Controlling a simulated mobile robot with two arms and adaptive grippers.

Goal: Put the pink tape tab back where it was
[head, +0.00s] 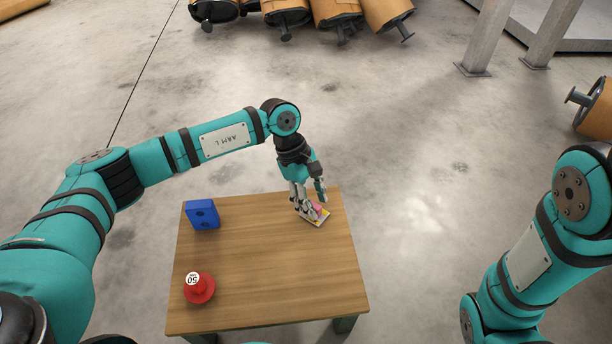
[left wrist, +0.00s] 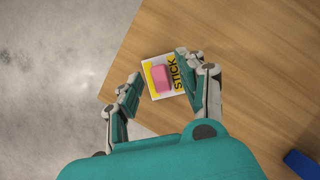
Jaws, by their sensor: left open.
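The pink tape tab (left wrist: 161,78) lies on a white and yellow card marked "STICK" (left wrist: 179,86), near the far right corner of the wooden table. In the head view the tab (head: 318,207) and card (head: 321,218) are partly covered by my left gripper (head: 311,205). In the left wrist view my left gripper (left wrist: 158,90) is open, with its fingers on either side of the tab and card. I cannot tell whether the fingers touch the tab. My right gripper is out of view; only part of the right arm shows.
On the wooden table (head: 265,255) stand a blue block with holes (head: 202,214) at the far left and a red weight marked "50" (head: 199,290) at the near left.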

